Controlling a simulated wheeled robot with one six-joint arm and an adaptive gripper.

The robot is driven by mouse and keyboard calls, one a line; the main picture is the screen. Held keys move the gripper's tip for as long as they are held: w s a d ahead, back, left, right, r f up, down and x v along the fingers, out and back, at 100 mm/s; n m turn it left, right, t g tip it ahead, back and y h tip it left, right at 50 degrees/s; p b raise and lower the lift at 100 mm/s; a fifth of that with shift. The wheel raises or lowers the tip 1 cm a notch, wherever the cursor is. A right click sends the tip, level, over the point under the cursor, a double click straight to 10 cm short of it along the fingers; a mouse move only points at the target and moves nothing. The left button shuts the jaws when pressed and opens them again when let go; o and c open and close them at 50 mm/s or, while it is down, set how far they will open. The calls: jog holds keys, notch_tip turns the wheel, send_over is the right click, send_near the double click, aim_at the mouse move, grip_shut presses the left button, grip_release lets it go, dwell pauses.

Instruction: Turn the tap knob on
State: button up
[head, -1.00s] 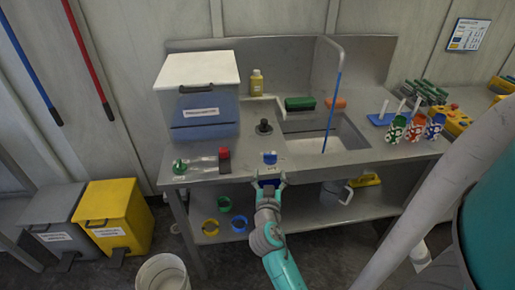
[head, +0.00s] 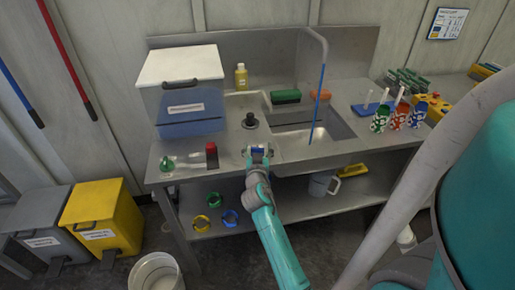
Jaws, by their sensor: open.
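A small blue knob (head: 258,149), seemingly the tap knob, is at the front of the steel counter, left of the sink (head: 330,145). My gripper (head: 258,154) is open at the knob, with a finger to each side of it as seen from above. I cannot tell whether the fingers touch it. The gripper hides much of the knob and the plate below it.
A black knob (head: 250,121) stands behind. A red-topped piece (head: 211,154) and green-ended clear bottle (head: 170,164) lie left, before a lidded bin (head: 190,105). Patterned cups (head: 398,118) stand right. Below are a shelf with coloured rings (head: 230,216) and a white bucket (head: 156,272).

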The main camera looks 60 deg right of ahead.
jog(key=c, duration=1.2)
jog(key=shift+f+n+t+y, duration=0.15)
jog(key=shift+n+t+y, duration=1.05)
jog(key=shift+t, duration=0.5)
jog(key=o, duration=1.2)
jog(key=shift+s+a, duration=0.1)
jog(key=shift+a, duration=0.05)
jog(key=v, duration=1.1)
jog(key=shift+s+a, duration=0.25)
